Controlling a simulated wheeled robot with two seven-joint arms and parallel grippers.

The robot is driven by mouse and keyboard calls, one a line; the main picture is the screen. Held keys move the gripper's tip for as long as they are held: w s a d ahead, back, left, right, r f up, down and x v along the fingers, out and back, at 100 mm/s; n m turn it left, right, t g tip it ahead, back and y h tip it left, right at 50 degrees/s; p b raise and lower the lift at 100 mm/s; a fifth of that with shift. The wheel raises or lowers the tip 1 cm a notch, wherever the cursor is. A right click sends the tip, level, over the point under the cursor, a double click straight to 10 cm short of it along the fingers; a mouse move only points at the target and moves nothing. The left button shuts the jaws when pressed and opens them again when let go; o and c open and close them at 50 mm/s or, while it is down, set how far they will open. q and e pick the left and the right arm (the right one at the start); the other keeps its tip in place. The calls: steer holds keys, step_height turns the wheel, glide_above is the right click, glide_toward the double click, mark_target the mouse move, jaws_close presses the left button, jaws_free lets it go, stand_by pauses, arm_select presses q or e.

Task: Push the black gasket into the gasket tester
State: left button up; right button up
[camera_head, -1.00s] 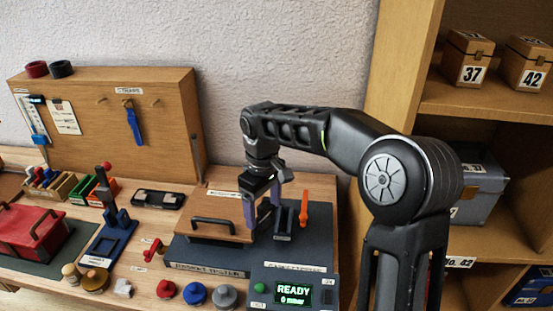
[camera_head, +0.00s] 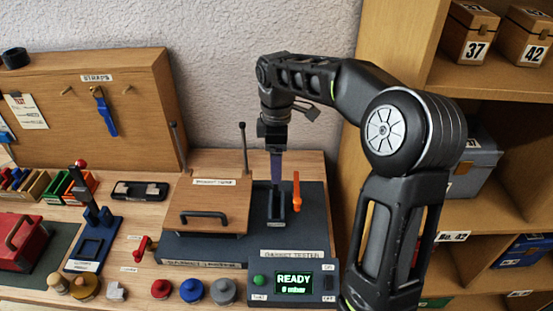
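The gasket tester (camera_head: 205,252) is a dark grey unit with a wooden hinged lid (camera_head: 215,198) lying down over its left part and a black handle on the lid. A small dark upright fixture (camera_head: 276,206) stands on its right part, next to an orange lever (camera_head: 297,190). My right gripper (camera_head: 277,182) points down with its purple fingertips just over or at this fixture. Its fingers line up from this view, so I cannot tell the gap or whether it holds anything. A black ring (camera_head: 14,58), possibly a gasket, lies on top of the wooden board. My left gripper is not in view.
The tester's display (camera_head: 294,282) reads READY. Red, blue and grey knobs (camera_head: 192,291) stand in front. A red box (camera_head: 20,242) and a blue stand (camera_head: 95,240) are at left. A wooden shelf (camera_head: 395,60) rises at right, close behind my arm.

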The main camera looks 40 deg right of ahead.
step_height(320, 180, down, 6)
steer(key=b, duration=0.5)
steer(key=shift+f, duration=0.1)
steer(key=shift+f+b, duration=0.5)
steer(key=shift+f, duration=0.4)
steer(key=shift+f, duration=0.1)
stand_by(0.4)
steer(key=shift+f+b, duration=1.05)
steer(key=shift+f, duration=1.05)
stand_by(1.4)
steer(key=o, duration=1.4)
